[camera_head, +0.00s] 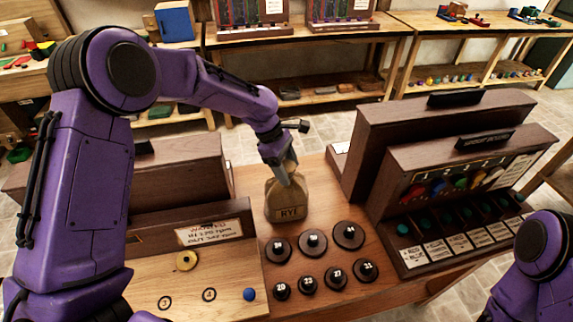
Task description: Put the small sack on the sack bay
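A small tan sack (287,206) marked RYE stands upright on the brown table, behind the black weights. My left gripper (284,174) reaches down from above with its fingers at the neck of the sack. One finger shows in front of the neck; the other side is hidden, so I cannot tell whether the fingers are closed on it. My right arm (545,250) shows only in part at the lower right, and its gripper is out of view. I cannot make out which spot is the sack bay.
Several round black numbered weights (312,243) stand in front of the sack. A pale board (215,275) at left carries a yellow ring, a blue ball and a written card. Dark wooden cabinets stand left and right (440,160) of the sack. Shelves line the back.

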